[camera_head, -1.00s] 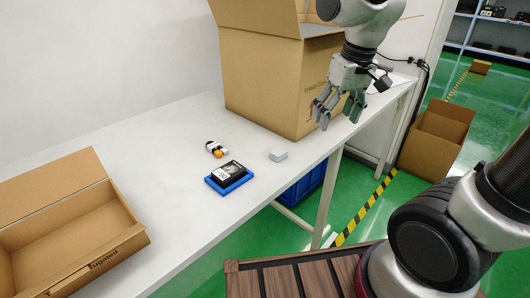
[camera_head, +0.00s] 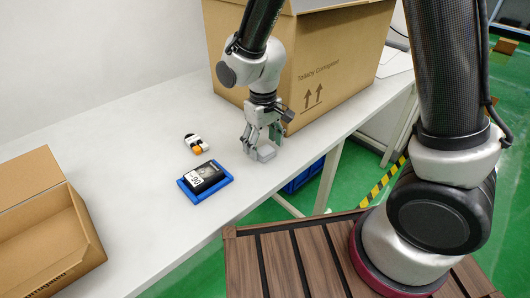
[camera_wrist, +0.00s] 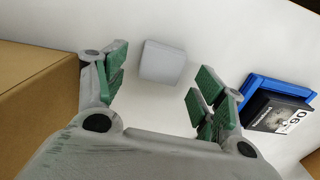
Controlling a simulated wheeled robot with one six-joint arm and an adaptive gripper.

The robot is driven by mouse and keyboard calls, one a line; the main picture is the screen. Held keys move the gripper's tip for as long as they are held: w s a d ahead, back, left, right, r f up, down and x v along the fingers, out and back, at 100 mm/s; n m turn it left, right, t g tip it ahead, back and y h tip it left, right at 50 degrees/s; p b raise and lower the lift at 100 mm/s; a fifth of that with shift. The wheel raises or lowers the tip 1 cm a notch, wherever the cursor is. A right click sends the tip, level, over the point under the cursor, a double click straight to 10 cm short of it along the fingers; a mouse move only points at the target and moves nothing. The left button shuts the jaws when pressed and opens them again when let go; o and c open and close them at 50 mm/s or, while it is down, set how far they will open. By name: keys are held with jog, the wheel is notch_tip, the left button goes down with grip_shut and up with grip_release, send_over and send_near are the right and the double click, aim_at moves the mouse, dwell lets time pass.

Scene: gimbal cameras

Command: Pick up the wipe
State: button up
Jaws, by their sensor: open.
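A small light-grey block (camera_head: 266,154), which looks like the wipe, lies on the white table near its front edge. In the wrist view the block (camera_wrist: 162,63) shows between and just beyond the fingers. My gripper (camera_head: 262,142) is low over the table at the block, pointing down. In the wrist view my gripper (camera_wrist: 158,88) has its green-padded fingers spread apart with nothing held. I cannot tell from the head view whether a finger touches the block.
A blue tray (camera_head: 227,182) with a black box (camera_head: 203,176) lies left of the block. A small white, black and orange item (camera_head: 196,144) lies behind the tray. A large cardboard box (camera_head: 335,65) stands close behind my gripper. An open carton (camera_head: 85,225) is at left.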

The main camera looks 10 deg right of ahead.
aim_at(263, 149)
jog(key=shift+f, duration=0.6)
jog(key=c, duration=0.9)
notch_tip(263, 149, up, 10)
jog(key=shift+r, duration=0.1)
